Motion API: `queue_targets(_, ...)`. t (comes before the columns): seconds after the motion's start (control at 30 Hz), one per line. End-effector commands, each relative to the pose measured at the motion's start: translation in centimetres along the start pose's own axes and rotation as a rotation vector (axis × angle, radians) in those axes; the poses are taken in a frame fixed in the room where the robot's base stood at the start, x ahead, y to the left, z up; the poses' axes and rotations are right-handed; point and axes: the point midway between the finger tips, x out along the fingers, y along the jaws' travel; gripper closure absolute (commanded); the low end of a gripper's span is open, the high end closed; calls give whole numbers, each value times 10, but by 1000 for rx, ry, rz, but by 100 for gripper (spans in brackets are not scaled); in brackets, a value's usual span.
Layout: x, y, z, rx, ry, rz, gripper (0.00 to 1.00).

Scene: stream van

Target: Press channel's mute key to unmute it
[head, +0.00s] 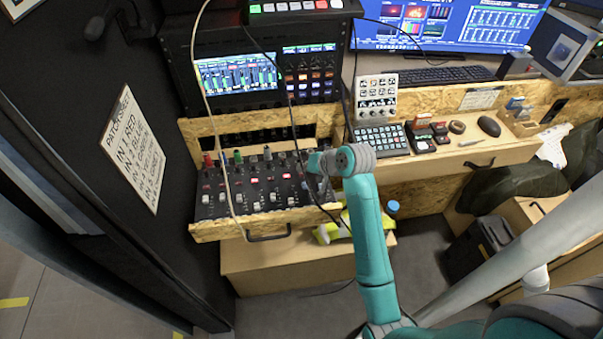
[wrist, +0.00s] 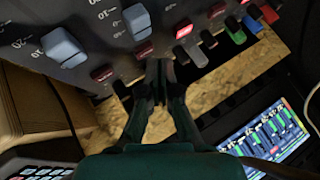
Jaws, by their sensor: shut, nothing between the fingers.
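The mixer (head: 262,200) sits in the pulled-out wooden drawer, with rows of faders, keys and coloured knobs. In the wrist view its panel (wrist: 70,18) fills the top. Small keys line its channels: dark red ones (wrist: 143,49) (wrist: 102,72) and a brightly lit red one (wrist: 184,31). Which channel is meant cannot be told. My gripper (wrist: 160,68) is shut and empty, its tips over the panel edge near a dark red key; contact cannot be told. In the head view my wrist is at the mixer's right end and the fingertips are hidden.
Grey-blue fader caps (wrist: 63,47) (wrist: 138,21) stand up from the panel. A cable (head: 199,90) hangs across the mixer's left part. A rack screen (head: 236,75) stands behind it. The keypad (head: 381,139) and desk lie to the right.

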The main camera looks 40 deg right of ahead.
Motion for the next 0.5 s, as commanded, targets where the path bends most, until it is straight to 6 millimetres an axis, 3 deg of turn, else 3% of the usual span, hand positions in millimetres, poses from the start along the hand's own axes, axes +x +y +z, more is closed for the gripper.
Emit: queue_targets(0.5, -9, -7, -8, -2, 4, -1, 100)
